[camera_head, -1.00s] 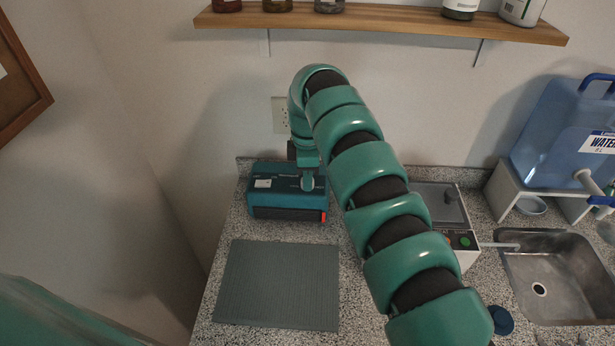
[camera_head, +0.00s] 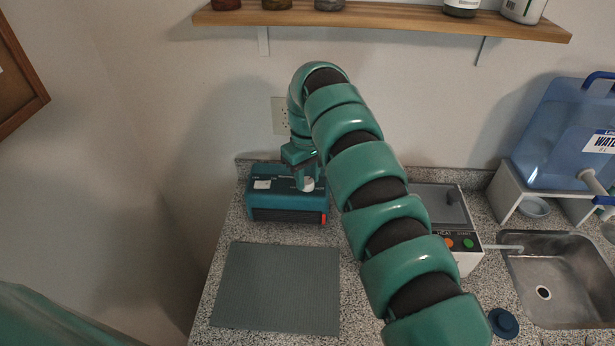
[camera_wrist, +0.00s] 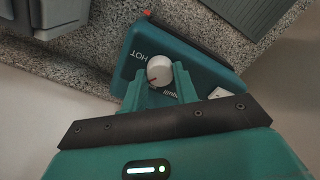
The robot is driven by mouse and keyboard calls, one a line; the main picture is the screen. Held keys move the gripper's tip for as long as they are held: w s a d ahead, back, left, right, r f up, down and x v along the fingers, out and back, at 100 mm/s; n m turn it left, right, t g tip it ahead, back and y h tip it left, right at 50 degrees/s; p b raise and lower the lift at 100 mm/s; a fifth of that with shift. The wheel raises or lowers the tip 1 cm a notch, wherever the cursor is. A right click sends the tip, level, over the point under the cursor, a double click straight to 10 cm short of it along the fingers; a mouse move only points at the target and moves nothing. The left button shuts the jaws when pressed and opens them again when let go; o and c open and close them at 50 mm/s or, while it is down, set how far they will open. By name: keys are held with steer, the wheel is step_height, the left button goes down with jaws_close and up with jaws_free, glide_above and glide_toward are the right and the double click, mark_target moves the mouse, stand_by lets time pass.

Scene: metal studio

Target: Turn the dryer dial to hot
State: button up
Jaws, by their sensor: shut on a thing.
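The teal dryer (camera_head: 272,207) sits on the counter at the back left, with a dark front panel and a red part at its right end. Its white dial (camera_head: 308,184) is on top. My gripper (camera_wrist: 159,82) is shut on the dial, with a finger on each side. In the head view my gripper (camera_head: 303,178) reaches down onto the dryer top.
A grey ribbed mat (camera_head: 277,288) lies in front of the dryer. A white machine with buttons (camera_head: 467,258), a sink (camera_head: 560,275) and a blue water jug (camera_head: 560,135) are to the right. A wooden shelf (camera_head: 380,22) hangs above, and a wall outlet (camera_head: 279,115) is behind.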

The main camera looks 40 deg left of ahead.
mark_target(307, 181)
steer(key=m, duration=0.4)
steer(key=shift+m+b, duration=0.3)
steer(key=shift+b, duration=0.1)
steer(key=shift+m, duration=1.9)
steer(key=shift+b, duration=0.3)
steer(key=o, duration=1)
step_height(307, 181, up, 8)
steer(key=p, duration=0.6)
steer(key=shift+f, duration=0.25)
